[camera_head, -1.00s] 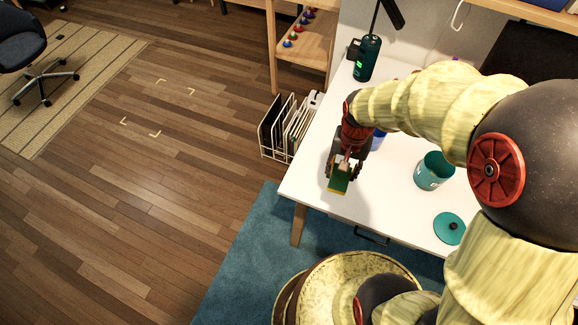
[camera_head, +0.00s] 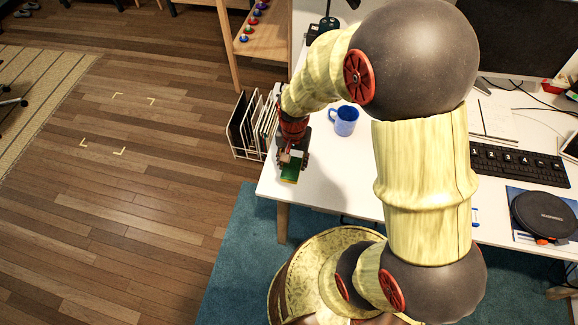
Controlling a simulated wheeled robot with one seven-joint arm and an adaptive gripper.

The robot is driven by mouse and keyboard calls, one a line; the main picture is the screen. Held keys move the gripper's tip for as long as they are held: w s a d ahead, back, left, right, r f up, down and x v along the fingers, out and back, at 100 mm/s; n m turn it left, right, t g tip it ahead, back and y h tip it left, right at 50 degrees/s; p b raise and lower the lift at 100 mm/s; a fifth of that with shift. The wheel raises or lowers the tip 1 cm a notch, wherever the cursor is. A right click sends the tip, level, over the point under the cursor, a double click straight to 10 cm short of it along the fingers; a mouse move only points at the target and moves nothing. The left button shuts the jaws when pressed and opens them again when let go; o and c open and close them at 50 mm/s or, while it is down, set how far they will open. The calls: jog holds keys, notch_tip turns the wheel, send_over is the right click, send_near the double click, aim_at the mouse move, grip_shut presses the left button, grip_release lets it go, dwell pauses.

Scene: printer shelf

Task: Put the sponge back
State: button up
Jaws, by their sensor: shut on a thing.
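The sponge (camera_head: 291,168), green with a yellow edge, is held in my gripper (camera_head: 291,160). My gripper points down and is shut on it, near the left end of the white desk (camera_head: 330,185). The sponge's underside is hidden, so I cannot tell whether it touches the desk top.
A blue mug (camera_head: 344,120) stands on the desk right of my gripper. A black keyboard (camera_head: 515,165) and a round dark device (camera_head: 543,215) lie farther right. A white rack of files (camera_head: 250,125) stands on the floor left of the desk. My arm hides the desk's middle.

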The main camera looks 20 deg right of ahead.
aim_at(289, 165)
jog(key=w+f, duration=0.1)
jog(key=w+f+b, duration=0.1)
jog(key=f, duration=0.1)
jog(key=shift+w+f, duration=0.25)
jog(key=shift+w, duration=0.15)
jog(key=shift+w+f+b, duration=0.15)
jog(key=shift+f+b, duration=0.35)
jog(key=shift+f, duration=1.05)
jog(key=shift+f, duration=0.1)
jog(key=o, duration=1.1)
